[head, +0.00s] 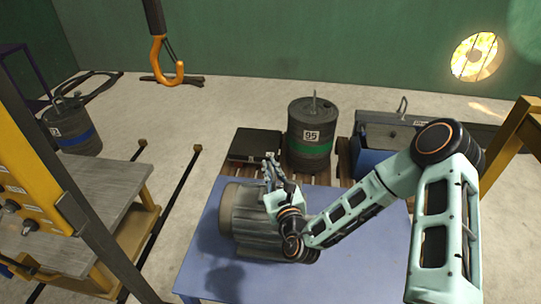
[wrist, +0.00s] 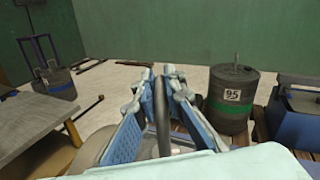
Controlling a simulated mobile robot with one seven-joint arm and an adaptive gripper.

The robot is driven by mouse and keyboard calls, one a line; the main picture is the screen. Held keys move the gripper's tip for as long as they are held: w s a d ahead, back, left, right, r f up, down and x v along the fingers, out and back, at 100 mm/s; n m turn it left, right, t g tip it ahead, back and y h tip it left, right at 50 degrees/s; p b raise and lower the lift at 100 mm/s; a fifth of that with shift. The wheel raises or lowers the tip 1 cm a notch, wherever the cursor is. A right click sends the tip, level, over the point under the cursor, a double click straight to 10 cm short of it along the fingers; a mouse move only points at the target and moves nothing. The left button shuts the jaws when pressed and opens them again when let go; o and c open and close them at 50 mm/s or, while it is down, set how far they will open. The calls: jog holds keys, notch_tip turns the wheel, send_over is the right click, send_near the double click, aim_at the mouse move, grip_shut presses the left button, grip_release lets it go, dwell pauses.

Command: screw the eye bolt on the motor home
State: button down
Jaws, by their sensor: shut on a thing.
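The grey finned motor (head: 240,222) lies on the blue table (head: 205,272), left of its middle. My gripper (head: 271,170) is over the top of the motor, at its right part in the head view. In the wrist view my gripper (wrist: 161,84) has its blue-padded fingers closed on either side of a dark upright bar, the eye bolt (wrist: 162,125). In the head view the eye bolt is hidden by my gripper. Its lower end and the motor's threaded hole are hidden, so I cannot tell how deep the bolt sits.
A drum marked 95 (head: 310,150) and a black case (head: 255,145) stand on a pallet behind the table. A blue-grey bin (head: 375,135) is to their right. An orange hook (head: 165,65) hangs at upper left. A grey workbench (head: 90,215) stands at left.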

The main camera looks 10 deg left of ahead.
jog(key=shift+r+m+t+h+p, duration=0.2)
jog(key=shift+m+h+p, duration=0.45)
jog(key=shift+p, duration=0.75)
jog(key=shift+r+m+t+h+p, duration=0.15)
jog(key=shift+m+t+h+p, duration=0.2)
jog(key=shift+h+p, duration=0.8)
jog(key=shift+r+m+t+h+p, duration=0.15)
jog(key=shift+m+h+p, duration=0.35)
jog(key=shift+p, duration=1.2)
jog(key=shift+w+f+m+h+p, duration=0.1)
jog(key=shift+m+h+p, duration=0.65)
jog(key=shift+p, duration=0.35)
jog(key=shift+w+d+m+t+h+p, duration=0.15)
jog(key=shift+m+t+h+p, duration=0.2)
jog(key=shift+h+p, duration=0.3)
jog(key=c, duration=2)
grip_release()
jog(key=shift+f, duration=0.15)
jog(key=shift+s+f, duration=0.1)
jog(key=shift+s, duration=3.75)
